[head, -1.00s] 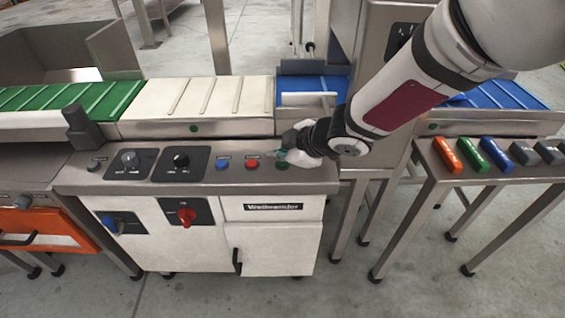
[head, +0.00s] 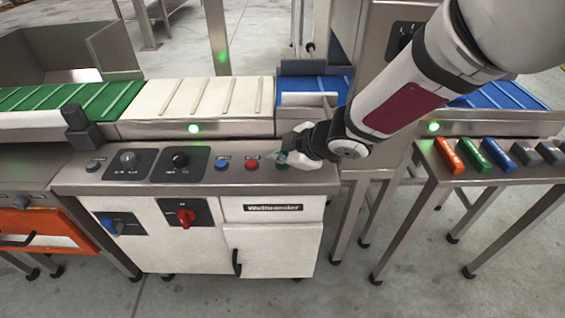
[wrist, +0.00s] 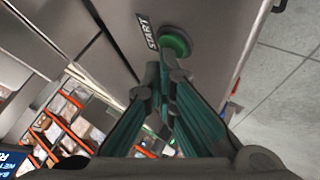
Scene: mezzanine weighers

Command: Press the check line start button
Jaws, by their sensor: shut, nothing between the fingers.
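The green start button (wrist: 176,43) sits on the steel panel beside a label reading START (wrist: 147,31) in the wrist view. In the head view the button (head: 282,166) shows at the right end of the control panel, partly covered by my gripper. My gripper (wrist: 164,68) is shut with nothing between its teal fingers. Its tips are right at the button's edge in the wrist view; whether they touch it I cannot tell. In the head view my gripper (head: 280,157) is just above the button.
A red button (head: 252,164) and a blue button (head: 222,165) sit to the left on the panel, with two black dials beyond. Green lamps glow on the white conveyor's side (head: 194,128) and the right frame (head: 433,127). Coloured blocks lie on the right stand (head: 430,183).

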